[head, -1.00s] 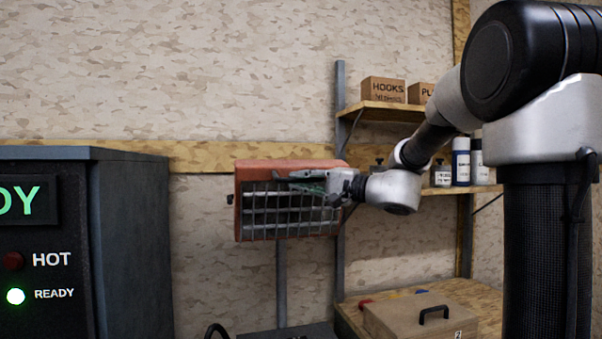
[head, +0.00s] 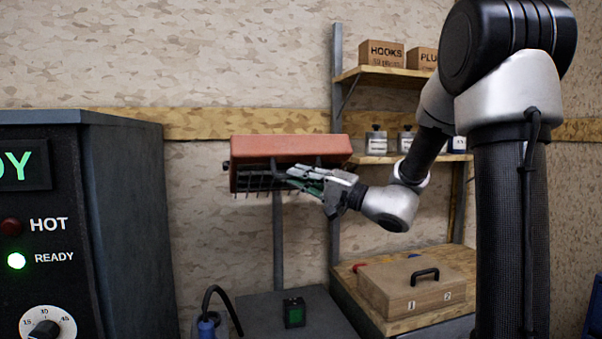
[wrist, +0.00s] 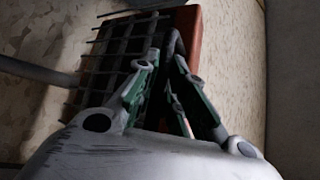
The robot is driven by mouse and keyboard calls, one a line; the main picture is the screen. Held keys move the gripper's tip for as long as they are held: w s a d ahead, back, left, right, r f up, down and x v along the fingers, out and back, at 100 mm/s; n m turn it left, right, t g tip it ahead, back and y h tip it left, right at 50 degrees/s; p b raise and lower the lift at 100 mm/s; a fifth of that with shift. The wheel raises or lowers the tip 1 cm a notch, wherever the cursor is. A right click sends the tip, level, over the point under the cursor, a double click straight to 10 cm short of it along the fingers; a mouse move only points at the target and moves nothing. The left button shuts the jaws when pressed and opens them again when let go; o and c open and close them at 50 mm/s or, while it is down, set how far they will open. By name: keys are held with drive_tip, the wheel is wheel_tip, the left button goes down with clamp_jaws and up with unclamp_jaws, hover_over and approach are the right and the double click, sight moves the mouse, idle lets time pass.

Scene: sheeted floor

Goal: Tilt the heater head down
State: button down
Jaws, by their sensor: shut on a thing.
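The heater head (head: 290,149) is an orange-red box with a dark wire grille on its front, held on a grey upright post (head: 278,240). In the head view its top shows broadly and the grille (head: 255,180) faces steeply downward. My gripper (head: 292,178) is at the front of the head, at the right part of the grille. In the wrist view my gripper (wrist: 172,60) is shut on a dark bar, the handle (wrist: 176,45), beside the grille and the orange housing. The fingers partly hide the handle.
A dark cabinet (head: 125,220) with a lit READY lamp and a dial stands at left. A wooden box (head: 415,285) with a black handle sits on a bench at right. Shelves (head: 385,76) with boxes and bottles are behind my arm.

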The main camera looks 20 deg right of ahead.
drive_tip(key=shift+f, duration=0.25)
drive_tip(key=c, duration=1.5)
unclamp_jaws()
drive_tip(key=shift+d, duration=0.1)
drive_tip(key=v, duration=1.1)
drive_tip(key=shift+s+d, duration=0.3)
drive_tip(key=shift+s, duration=0.05)
